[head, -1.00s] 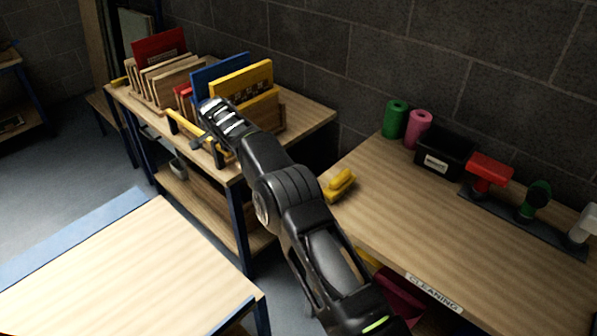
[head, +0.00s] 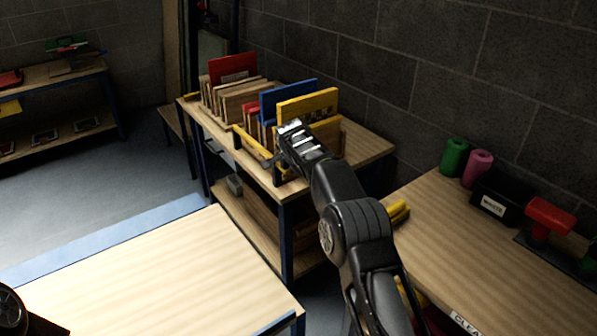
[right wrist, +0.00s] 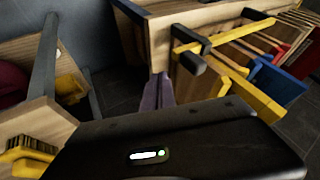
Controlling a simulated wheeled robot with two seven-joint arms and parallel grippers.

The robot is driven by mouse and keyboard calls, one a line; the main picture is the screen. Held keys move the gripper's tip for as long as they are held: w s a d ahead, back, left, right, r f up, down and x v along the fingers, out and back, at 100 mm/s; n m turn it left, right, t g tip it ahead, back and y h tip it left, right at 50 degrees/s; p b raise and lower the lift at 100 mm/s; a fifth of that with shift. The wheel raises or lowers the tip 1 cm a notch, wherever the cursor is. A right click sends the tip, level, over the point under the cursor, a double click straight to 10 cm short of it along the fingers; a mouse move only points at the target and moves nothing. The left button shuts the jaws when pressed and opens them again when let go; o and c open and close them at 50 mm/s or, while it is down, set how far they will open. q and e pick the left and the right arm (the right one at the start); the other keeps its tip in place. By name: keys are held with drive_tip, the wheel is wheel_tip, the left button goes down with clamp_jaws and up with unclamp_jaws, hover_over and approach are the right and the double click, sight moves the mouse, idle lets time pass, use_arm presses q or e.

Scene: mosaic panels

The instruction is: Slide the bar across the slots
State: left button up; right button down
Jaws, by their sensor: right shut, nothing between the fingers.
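A slotted rack (head: 277,174) on the far wooden shelf unit holds upright wooden, red, blue and yellow panels. A yellow bar (head: 252,144) runs along the front of the rack. My right gripper (head: 289,128) is at the rack's front, beside the right part of the bar, shut and empty. Its fingertips overlap the bar in the head view, so I cannot tell if they touch. My left gripper is out of view.
A bare wooden table (head: 150,270) fills the front left. A cleaning bench (head: 440,235) on the right carries green and pink rolls (head: 455,157), a black box (head: 497,200) and a red-handled tool (head: 549,214). Another shelf (head: 60,72) stands far left.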

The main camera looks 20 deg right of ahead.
drive_tip(key=b+v, duration=0.2)
drive_tip(key=v, duration=0.7)
drive_tip(key=shift+w, duration=0.25)
drive_tip(key=shift+a+r, duration=0.1)
drive_tip(key=shift+r, duration=0.05)
